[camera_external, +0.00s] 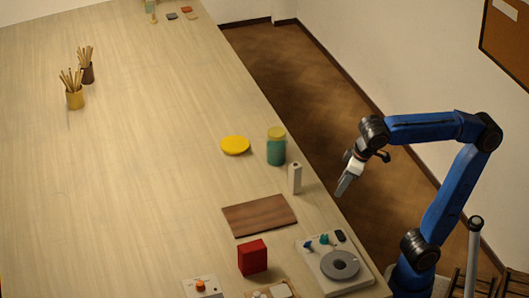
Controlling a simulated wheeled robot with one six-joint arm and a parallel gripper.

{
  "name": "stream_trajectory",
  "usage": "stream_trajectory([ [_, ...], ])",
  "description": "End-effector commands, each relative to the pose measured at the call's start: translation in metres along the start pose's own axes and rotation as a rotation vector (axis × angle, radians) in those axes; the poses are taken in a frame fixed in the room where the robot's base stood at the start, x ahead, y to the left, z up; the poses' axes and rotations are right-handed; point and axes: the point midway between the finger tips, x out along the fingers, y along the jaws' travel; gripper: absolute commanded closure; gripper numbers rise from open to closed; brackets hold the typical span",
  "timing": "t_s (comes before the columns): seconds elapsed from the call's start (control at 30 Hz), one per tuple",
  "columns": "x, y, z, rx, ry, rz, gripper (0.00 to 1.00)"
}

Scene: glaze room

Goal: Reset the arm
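My gripper (344,186) hangs at the end of my blue arm, pointing down and to the left. It appears in the air near the right edge of the table (140,150), to the right of a white upright block (295,178). Its grey fingers look close together, but the view is too small to show whether there is a gap. I see nothing clearly held in it. The arm is raised and bent, with its elbow high at the right.
Near the right edge are a green jar with a yellow lid (276,150), a yellow disc (235,145), a brown board (259,215), a red block (253,257) and a device with a grey disc (340,264). Stick-filled cups (75,99) stand left. The table's middle is clear.

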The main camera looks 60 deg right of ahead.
Motion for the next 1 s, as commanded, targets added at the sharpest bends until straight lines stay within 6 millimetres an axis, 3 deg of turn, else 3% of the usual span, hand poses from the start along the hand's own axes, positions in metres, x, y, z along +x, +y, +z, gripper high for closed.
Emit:
stream_trajectory([
  [0.1, 0.023, 0.033, 0.013, 0.016, -0.001, 0.003, 0.61],
  [0.5, 0.097, 0.118, 0.077, 0.058, 0.012, 0.006, 0.61],
  [0.8, 0.152, 0.165, 0.139, 0.102, 0.036, 0.021, 0.61],
  [1.0, 0.183, 0.183, 0.176, 0.126, 0.055, 0.034, 0.61],
])
